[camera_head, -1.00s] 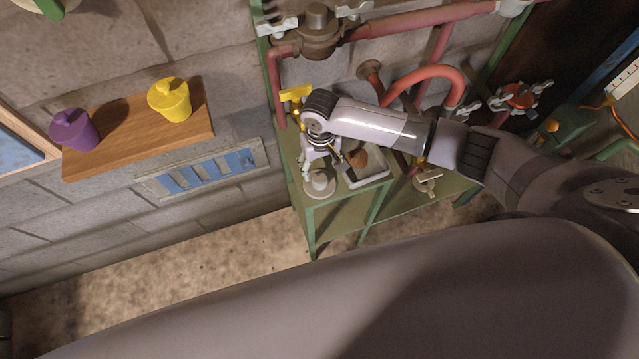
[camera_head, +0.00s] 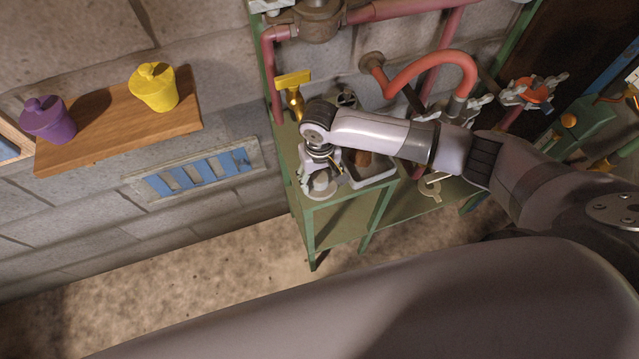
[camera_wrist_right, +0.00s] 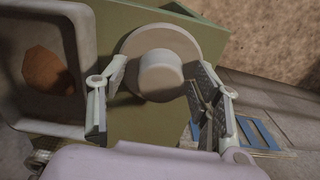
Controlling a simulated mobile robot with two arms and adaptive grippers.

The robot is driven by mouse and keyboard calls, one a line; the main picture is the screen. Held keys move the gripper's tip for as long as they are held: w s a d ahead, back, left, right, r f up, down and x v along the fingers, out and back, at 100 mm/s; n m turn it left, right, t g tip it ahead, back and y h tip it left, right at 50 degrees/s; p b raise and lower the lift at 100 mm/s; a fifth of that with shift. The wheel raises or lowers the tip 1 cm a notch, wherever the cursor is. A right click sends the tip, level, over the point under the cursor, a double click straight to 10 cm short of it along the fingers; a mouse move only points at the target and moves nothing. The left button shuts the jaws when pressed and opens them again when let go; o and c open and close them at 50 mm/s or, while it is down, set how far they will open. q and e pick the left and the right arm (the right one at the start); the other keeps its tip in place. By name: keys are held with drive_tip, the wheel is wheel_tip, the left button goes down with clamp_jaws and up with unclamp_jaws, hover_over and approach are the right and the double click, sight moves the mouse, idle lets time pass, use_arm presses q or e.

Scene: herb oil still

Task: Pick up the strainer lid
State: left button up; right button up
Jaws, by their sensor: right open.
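The strainer lid, a pale grey disc with a round knob, lies on the green stand (camera_head: 345,215), near its front left corner in the head view (camera_head: 322,187). In the right wrist view the lid's disc and knob (camera_wrist_right: 160,72) show between my fingers. My right gripper (camera_head: 318,172) is open and points down at the lid. In the wrist view (camera_wrist_right: 157,88) its fingers stand on either side of the knob, with a gap to it on both sides. My left gripper is not in view.
A grey tray (camera_head: 378,180) with a brown lump (camera_wrist_right: 47,70) sits beside the lid. A brass tap with a yellow handle (camera_head: 292,80) and red pipes (camera_head: 425,68) stand behind. A wooden shelf (camera_head: 120,130) at left holds a purple pot (camera_head: 48,122) and a yellow pot (camera_head: 154,88).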

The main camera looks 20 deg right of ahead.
drive_tip(key=shift+c, duration=0.5)
clamp_jaws()
drive_tip(key=shift+r, duration=0.1)
